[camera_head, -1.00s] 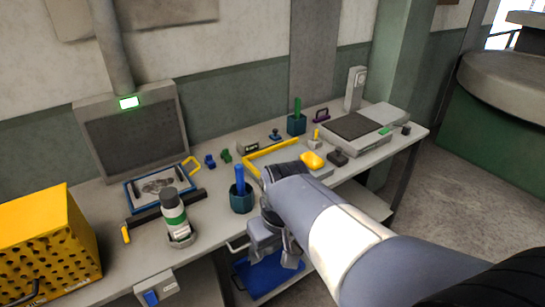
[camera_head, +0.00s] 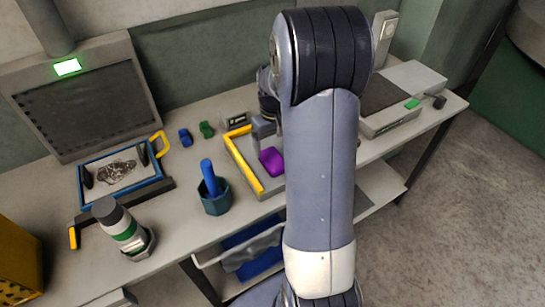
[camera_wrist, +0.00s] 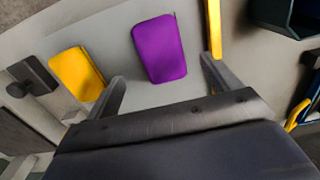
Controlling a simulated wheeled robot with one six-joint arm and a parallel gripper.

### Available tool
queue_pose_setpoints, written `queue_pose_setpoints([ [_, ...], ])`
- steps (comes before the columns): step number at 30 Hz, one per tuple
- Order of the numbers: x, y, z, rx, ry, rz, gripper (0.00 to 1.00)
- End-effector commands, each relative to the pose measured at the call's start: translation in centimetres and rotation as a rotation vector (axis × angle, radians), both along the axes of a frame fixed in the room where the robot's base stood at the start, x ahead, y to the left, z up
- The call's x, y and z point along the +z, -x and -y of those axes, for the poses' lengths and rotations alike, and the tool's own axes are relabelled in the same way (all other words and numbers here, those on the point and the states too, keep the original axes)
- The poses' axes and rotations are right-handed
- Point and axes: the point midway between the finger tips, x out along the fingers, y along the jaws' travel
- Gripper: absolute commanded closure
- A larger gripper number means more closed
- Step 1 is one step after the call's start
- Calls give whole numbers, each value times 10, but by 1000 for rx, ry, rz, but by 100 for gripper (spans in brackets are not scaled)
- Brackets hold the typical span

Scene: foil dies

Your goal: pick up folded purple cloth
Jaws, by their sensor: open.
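The folded purple cloth (camera_head: 271,161) lies on a pale tray (camera_head: 243,150) with a yellow edge, on the bench. In the wrist view the purple cloth (camera_wrist: 159,48) lies flat, ahead of my gripper (camera_wrist: 166,80) and between the lines of its two fingers. The fingers are spread apart with nothing between them. A gap to the cloth shows, but its height is hard to tell. In the head view my arm hides most of the gripper and the tray's right part.
A folded yellow cloth (camera_wrist: 76,73) lies left of the purple one in the wrist view. A teal cup (camera_head: 216,198) with a blue handle stands left of the tray. A bottle (camera_head: 122,230) and a blue-framed panel (camera_head: 120,172) are further left. A grey device (camera_head: 395,120) stands on the right.

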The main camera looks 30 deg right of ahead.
Motion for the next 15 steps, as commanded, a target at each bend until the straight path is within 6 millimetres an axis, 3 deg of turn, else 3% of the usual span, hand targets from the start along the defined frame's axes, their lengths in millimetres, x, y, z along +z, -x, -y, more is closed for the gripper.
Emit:
queue_pose_setpoints([
  [15, -54, 0, -3, 0, -1, -3, 15],
])
